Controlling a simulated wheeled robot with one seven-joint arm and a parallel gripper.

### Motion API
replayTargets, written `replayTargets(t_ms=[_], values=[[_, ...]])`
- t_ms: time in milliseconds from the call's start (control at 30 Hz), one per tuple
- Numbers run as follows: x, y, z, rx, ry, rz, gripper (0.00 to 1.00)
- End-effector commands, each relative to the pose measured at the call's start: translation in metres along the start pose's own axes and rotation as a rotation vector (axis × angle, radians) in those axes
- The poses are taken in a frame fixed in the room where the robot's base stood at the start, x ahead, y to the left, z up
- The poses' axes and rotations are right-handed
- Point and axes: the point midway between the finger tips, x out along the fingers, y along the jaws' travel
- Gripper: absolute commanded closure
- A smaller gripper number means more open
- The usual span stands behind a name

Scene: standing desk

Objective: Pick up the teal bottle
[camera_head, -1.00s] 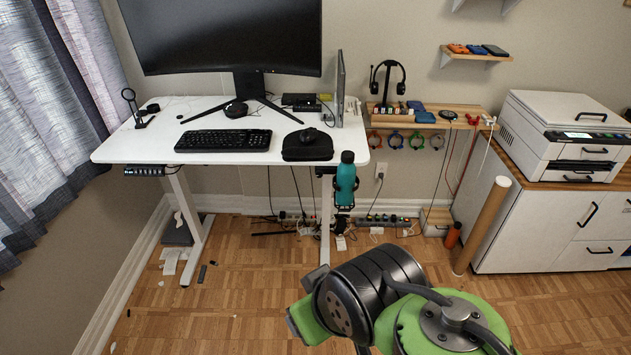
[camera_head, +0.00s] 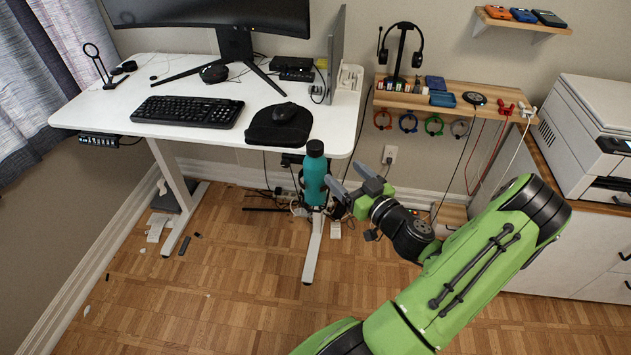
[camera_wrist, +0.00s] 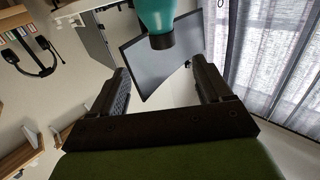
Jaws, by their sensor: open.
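The teal bottle (camera_head: 314,176) with a black cap hangs upright in a dark holder at the right front edge of the white desk. My gripper (camera_head: 346,179) is just to the right of the bottle, its two grey fingers pointing toward it. The fingers are apart with nothing held between them. In the wrist view the bottle (camera_wrist: 156,18) shows at the top, ahead of and between the open fingers (camera_wrist: 160,85). Only part of it is in that view. Whether a finger touches the bottle cannot be told.
The white desk (camera_head: 90,105) carries a keyboard (camera_head: 188,111), a mouse on a black case (camera_head: 280,124) and a monitor. A wooden shelf (camera_head: 450,102) with a headset and hanging rings is behind my arm. Cables lie below the desk.

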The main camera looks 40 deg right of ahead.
Motion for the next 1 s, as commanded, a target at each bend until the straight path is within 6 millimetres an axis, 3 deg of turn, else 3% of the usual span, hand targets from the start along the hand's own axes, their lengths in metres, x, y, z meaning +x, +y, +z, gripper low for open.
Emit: replayTargets(t_ms=[300, 467, 700, 1000], values=[[0.079, -0.004, -0.003, -0.003, 0.000, -0.012, 0.22], [0.098, -0.004, -0.002, -0.001, -0.001, -0.010, 0.22], [0.141, -0.002, -0.001, -0.002, -0.001, -0.011, 0.22], [0.148, -0.002, 0.001, 0.000, -0.003, -0.008, 0.25]])
